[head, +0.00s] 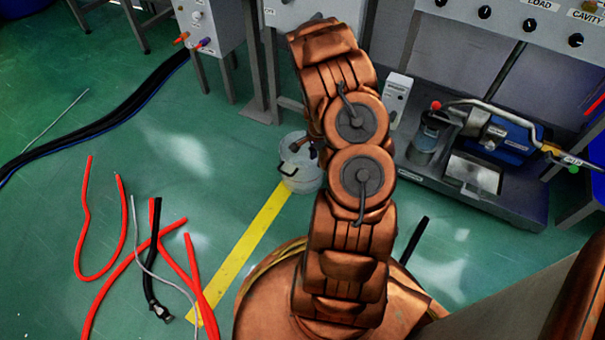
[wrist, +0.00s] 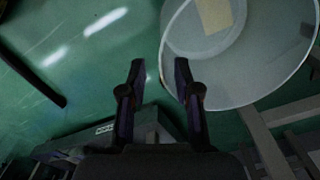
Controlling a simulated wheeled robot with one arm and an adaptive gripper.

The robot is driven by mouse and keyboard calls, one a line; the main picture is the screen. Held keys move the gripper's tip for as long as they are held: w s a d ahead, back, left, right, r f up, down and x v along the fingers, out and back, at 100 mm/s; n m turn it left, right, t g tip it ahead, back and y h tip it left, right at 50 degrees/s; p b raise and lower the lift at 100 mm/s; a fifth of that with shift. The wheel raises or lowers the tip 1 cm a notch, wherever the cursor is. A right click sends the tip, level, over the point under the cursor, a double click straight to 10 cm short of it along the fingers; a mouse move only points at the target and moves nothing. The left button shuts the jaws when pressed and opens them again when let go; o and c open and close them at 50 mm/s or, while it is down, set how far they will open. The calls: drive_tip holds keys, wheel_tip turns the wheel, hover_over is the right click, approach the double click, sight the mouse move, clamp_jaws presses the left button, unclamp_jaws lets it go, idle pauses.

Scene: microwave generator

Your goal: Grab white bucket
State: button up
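The white bucket (head: 299,180) stands on the green floor left of my arm in the head view, its right side partly hidden by the arm. The right finger overlaps the bucket's left edge in the picture; the left finger is over floor. I cannot tell whether the finger touches the bucket. In the head view my gripper (head: 313,150) is small and dark beside the bucket's top.
Red hoses (head: 122,225) and a black cable lie on the floor at left. A yellow floor line (head: 250,240) runs up to the bucket. A grey bench (head: 475,185) with equipment stands at right. Grey control boxes on legs (head: 205,25) stand behind.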

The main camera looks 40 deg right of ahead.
sight(301, 175)
wheel_tip(301, 175, down, 6)
drive_tip(key=b, duration=0.3)
drive_tip(key=shift+r, duration=0.15)
drive_tip(key=shift+c, duration=0.4)
clamp_jaws()
